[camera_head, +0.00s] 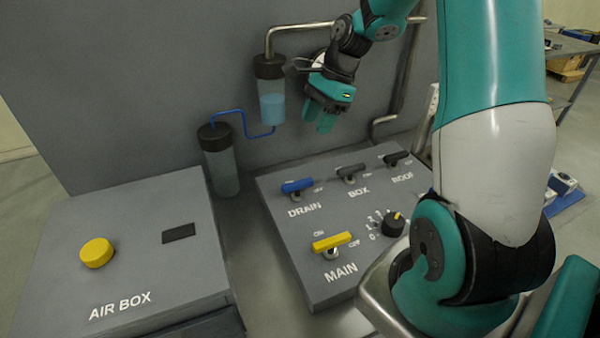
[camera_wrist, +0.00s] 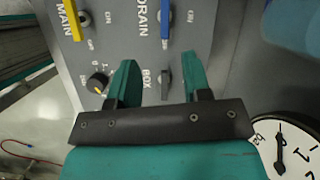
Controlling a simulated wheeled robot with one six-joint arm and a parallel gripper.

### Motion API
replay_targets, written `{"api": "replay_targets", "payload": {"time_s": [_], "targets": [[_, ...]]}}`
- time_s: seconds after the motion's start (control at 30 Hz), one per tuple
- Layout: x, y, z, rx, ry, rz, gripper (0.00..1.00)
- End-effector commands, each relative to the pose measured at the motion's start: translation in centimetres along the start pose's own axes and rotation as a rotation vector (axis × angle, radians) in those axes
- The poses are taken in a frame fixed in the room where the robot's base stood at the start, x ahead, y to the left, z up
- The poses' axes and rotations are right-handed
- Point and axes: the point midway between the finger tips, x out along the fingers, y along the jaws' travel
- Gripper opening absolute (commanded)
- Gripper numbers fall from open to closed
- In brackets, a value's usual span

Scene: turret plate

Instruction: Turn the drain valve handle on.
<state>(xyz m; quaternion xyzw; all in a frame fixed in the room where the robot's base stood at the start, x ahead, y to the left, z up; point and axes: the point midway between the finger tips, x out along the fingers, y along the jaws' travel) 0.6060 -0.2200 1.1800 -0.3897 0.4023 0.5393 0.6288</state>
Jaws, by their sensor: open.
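The blue drain valve handle (camera_head: 297,186) sits on the grey control panel (camera_head: 290,245), just above the word DRAIN. Its bar lies roughly left to right in the head view. In the wrist view the blue handle (camera_wrist: 165,20) is at the top, beyond the fingertips, and its bar runs up and down. My gripper (camera_head: 318,123) is open and empty, raised above and behind the panel in the head view, apart from the handle. In the wrist view the two teal fingers of my gripper (camera_wrist: 158,60) are spread, with the dark BOX handle (camera_wrist: 165,84) seen between them.
The panel also has a yellow MAIN handle (camera_head: 332,241), a black knob (camera_head: 394,224) and a ROOF handle (camera_head: 396,158). A blue-filled cylinder (camera_head: 271,95) and pipes stand behind. A dial gauge (camera_wrist: 287,150) shows in the wrist view. The air box (camera_head: 135,235) stands left.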

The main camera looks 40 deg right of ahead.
Motion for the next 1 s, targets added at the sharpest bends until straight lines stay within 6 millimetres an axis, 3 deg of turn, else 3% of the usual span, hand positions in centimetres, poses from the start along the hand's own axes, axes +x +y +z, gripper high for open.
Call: {"api": "replay_targets", "payload": {"time_s": [0.03, 0.1, 0.27, 0.8, 1.0], "targets": [[-0.2, -0.2, -1.5, 0.081, -0.004, -0.004, 0.45], [0.0, -0.3, -2.6, 0.15, -0.007, -0.007, 0.45], [1.5, -0.4, -3.0, 0.18, -0.01, -0.006, 0.45], [13.2, -0.4, -2.7, 0.174, -0.008, -0.004, 0.45], [16.1, -0.5, -2.8, 0.174, -0.007, -0.007, 0.45]]}}
